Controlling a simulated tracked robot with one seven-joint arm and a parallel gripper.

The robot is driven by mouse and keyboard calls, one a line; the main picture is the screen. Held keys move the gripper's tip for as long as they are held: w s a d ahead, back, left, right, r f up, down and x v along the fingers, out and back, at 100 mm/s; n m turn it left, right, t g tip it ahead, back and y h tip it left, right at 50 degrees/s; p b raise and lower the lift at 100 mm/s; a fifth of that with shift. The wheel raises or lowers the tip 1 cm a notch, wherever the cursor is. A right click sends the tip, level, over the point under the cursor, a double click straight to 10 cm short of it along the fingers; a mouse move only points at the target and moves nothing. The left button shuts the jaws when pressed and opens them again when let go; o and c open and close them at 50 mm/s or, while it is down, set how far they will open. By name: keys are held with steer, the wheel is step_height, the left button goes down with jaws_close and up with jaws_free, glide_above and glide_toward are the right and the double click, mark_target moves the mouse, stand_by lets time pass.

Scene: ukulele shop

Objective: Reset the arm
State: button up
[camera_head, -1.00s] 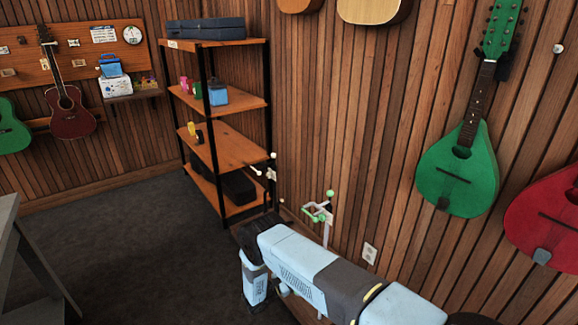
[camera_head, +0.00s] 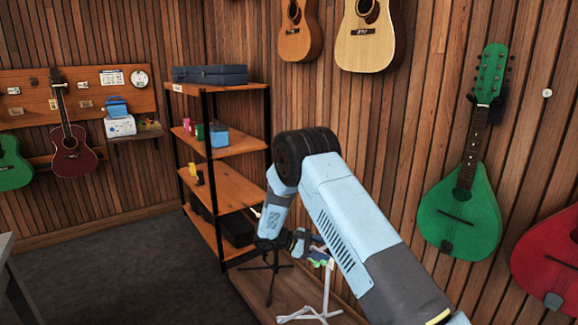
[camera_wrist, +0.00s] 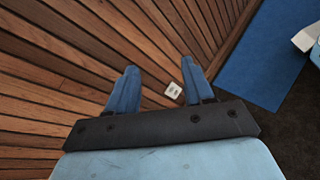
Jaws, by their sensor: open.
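My gripper (camera_wrist: 158,88) shows in the wrist view with its two blue fingers apart and nothing between them. Past the fingers are the wood-slat wall and a small white wall outlet (camera_wrist: 173,90). In the head view my light-blue arm is raised and bent, with its dark elbow high in front of the shelf unit. The forearm hangs down from the elbow towards the stands.
A wooden shelf unit (camera_head: 236,186) stands behind my arm. A white stand (camera_head: 326,290) and a black stand (camera_head: 272,275) are close below it. A green mandolin-like instrument (camera_head: 462,208) hangs on the right wall. Dark floor is clear at left. A blue mat (camera_wrist: 250,60) shows in the wrist view.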

steer(key=s+d+r+m+y, duration=0.25)
steer(key=s+r, duration=0.25)
steer(key=r, duration=0.4)
steer(key=s+d+r+m+g+y, duration=0.1)
steer(key=s+d+r+m+y, duration=0.25)
steer(key=r, duration=0.55)
steer(key=s+d+r+m+y, duration=0.1)
steer(key=s+d+r+y, duration=0.1)
steer(key=s+d+r, duration=0.5)
steer(key=s+r+m+t+y, duration=0.3)
steer(key=s+r, duration=0.3)
steer(key=s, duration=0.6)
steer(key=s+a+r+m+t+y, duration=0.1)
steer(key=s+r, duration=0.5)
steer(key=s, duration=0.7)
steer(key=shift+s+m+t+y, duration=0.15)
steer(key=shift+m+t+y, duration=0.75)
steer(key=shift+m+y, duration=0.15)
steer(key=shift+a, duration=0.1)
steer(key=shift+c, duration=0.2)
